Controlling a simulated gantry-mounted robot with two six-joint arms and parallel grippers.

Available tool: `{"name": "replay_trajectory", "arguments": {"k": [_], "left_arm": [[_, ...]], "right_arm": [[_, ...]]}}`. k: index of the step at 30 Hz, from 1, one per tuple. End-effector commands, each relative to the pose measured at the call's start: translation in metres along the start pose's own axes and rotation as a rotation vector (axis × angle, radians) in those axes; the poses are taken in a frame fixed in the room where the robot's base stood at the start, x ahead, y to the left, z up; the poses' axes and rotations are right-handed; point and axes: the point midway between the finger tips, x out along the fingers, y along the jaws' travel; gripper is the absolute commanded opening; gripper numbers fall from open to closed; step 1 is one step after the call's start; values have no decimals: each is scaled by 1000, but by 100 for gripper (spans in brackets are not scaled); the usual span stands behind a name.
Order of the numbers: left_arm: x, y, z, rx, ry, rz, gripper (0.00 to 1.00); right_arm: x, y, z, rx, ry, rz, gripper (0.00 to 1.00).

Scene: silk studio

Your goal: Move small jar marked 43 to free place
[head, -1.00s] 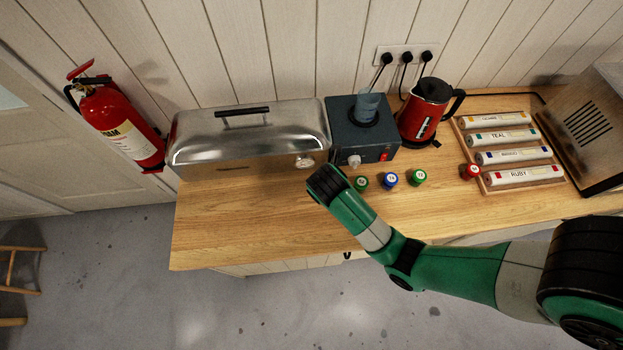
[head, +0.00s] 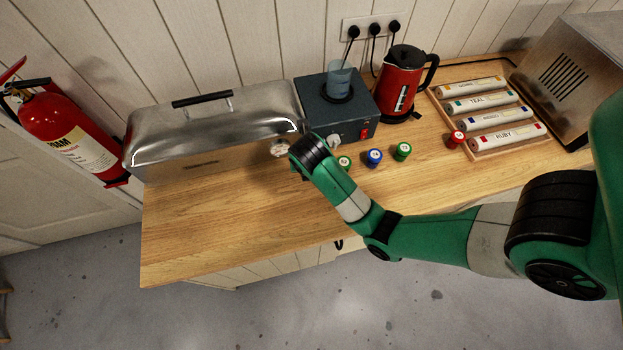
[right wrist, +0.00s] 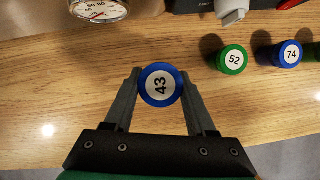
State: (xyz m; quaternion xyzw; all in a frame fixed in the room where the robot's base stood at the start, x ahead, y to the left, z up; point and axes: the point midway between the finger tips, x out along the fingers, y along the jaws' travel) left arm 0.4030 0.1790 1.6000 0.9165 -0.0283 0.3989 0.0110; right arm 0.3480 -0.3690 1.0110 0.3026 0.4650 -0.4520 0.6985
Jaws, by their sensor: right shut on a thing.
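The blue-lidded small jar marked 43 (right wrist: 160,85) is between the two fingers of my right gripper (right wrist: 161,78) in the right wrist view. The fingers are shut on its sides. Its lid looks larger than the other lids; I cannot tell how far it is above the counter. In the head view my right wrist covers the jar and the fingers, just left of a green-lidded jar (head: 343,162) and in front of the steel steamer box (head: 215,125). My left gripper is not in view.
The green jar marked 52 (right wrist: 233,59) and blue jar marked 74 (right wrist: 286,54) stand to the right. Another green jar (head: 403,151) and a red jar (head: 455,139) follow. Behind are a hotplate (head: 355,120) and a red kettle (head: 399,85). The wooden counter (head: 215,215) is clear at front left.

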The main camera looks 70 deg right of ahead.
Motion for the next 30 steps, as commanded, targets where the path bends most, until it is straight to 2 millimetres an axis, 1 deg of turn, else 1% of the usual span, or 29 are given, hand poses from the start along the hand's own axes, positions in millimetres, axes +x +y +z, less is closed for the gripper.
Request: {"name": "replay_trajectory", "arguments": {"k": [1,3,9,11,12,15,17,24,28,29,30], "left_arm": [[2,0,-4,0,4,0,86],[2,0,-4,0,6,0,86],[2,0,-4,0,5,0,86],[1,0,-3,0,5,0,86],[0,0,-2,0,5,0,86],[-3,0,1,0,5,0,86],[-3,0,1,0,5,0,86],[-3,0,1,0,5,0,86],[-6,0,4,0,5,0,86],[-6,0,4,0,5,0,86],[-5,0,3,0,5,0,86]], "right_arm": [[8,-6,3,2,5,-8,0],[17,-8,6,1,3,-5,0],[24,-9,8,-1,2,-2,0],[31,-12,9,0,3,-5,0],[38,-14,10,2,4,-6,0],[56,-13,1,-2,4,-6,0],[61,-13,-1,-1,3,-5,0],[62,-12,-2,0,1,-2,0],[67,-12,-3,0,1,-2,0],[66,-12,-3,0,1,-3,58],[65,-12,-3,0,1,-3,65]]}}
